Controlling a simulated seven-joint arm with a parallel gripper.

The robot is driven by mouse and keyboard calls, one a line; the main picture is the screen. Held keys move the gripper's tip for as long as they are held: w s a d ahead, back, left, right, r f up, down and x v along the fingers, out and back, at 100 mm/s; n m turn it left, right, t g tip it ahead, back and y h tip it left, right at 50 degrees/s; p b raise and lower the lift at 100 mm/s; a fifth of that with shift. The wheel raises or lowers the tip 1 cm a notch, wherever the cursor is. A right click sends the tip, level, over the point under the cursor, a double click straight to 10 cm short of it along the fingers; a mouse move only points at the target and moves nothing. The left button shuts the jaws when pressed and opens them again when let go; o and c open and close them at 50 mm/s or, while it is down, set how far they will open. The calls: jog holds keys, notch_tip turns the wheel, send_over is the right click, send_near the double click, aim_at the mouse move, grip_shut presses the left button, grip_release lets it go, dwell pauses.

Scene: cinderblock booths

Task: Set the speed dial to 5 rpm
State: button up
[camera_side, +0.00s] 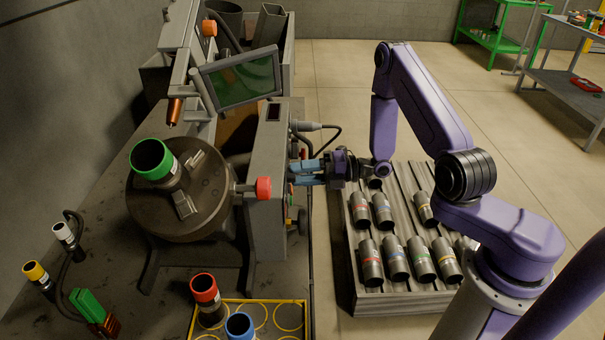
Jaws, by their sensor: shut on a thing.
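The grey control box (265,190) stands at the edge of the bench, with its panel facing right toward my arm. My gripper (297,173) has its blue fingers against this panel, reaching in level from the right. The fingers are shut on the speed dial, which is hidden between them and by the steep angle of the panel. The dial's scale and its setting cannot be read from here. Other small controls (291,223) show on the panel just below the fingers.
A round turntable (150,215) holds a green-rimmed pipe (152,162) left of the box. A red knob (263,188) sticks out beside it. A plug and cable (308,126) lie just above my gripper. A slatted rack (380,299) with several pipes stands below my arm.

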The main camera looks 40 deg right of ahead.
jog(key=shift+d+m, duration=0.1)
jog(key=shift+m, duration=0.9)
jog(key=o, duration=1)
jog(key=shift+o, duration=0.2)
jog(key=f+v, duration=0.1)
jog(key=v, duration=1.6)
jog(key=shift+d+r, duration=0.2)
jog(key=shift+r, duration=0.1)
